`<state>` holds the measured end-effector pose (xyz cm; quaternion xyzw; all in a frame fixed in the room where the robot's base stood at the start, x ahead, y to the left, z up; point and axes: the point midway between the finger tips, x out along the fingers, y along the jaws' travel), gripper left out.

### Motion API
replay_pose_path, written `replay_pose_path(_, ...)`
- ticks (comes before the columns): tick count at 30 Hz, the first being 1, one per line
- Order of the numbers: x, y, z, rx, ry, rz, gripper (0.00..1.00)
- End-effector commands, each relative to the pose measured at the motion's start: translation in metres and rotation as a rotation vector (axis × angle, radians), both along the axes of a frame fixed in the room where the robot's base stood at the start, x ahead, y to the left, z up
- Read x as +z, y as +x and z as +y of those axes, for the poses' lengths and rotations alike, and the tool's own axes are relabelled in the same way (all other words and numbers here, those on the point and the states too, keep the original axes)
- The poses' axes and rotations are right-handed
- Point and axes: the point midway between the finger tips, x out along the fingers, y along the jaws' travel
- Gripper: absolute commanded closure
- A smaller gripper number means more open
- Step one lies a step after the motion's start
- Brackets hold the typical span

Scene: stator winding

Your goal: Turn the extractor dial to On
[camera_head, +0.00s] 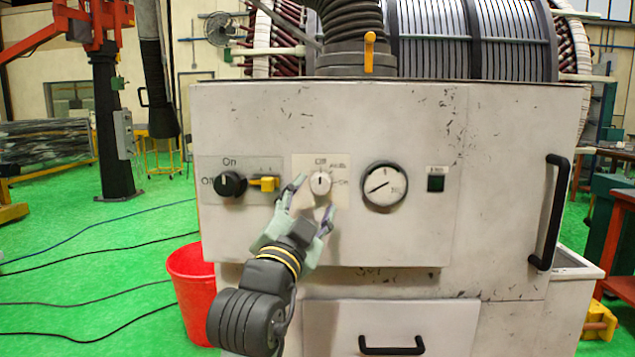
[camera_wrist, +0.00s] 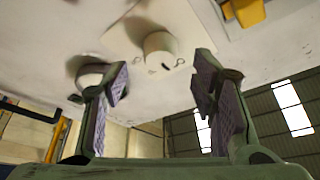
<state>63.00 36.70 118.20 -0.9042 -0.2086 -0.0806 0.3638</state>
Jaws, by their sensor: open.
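A white round dial (camera_head: 320,183) sits on a cream plate on the front of the machine cabinet. Its dark mark points up towards the label that seems to read Off; a label to its right looks like On. My gripper (camera_head: 313,198) is open, its fingers just in front of the dial and slightly below it, one to the left and one to the lower right. In the wrist view the white dial (camera_wrist: 160,48) lies beyond the open gripper (camera_wrist: 161,80), between the fingertips and apart from both. Nothing is held.
Left of the plate are a black dial (camera_head: 230,184) labelled On and Off and a yellow lever (camera_head: 264,184). A black handle (camera_head: 549,212) and drawer pull (camera_head: 392,346) stick out.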

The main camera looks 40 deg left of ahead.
Motion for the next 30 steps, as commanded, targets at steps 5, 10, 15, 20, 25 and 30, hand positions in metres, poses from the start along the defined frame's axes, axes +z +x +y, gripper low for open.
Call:
replay_pose_path(5,0.011,0.025,0.009,0.0,-0.001,0.0,0.47)
replay_pose_path(10,0.013,0.035,0.012,0.0,0.0,-0.002,0.47)
replay_pose_path(15,0.012,0.037,0.013,0.001,0.0,-0.002,0.47)
replay_pose_path(20,0.012,0.036,0.013,0.001,0.0,-0.002,0.5)
replay_pose_path(25,0.012,0.036,0.013,0.001,0.0,-0.002,0.61)
replay_pose_path(30,0.012,0.036,0.013,0.001,0.0,-0.002,0.73)
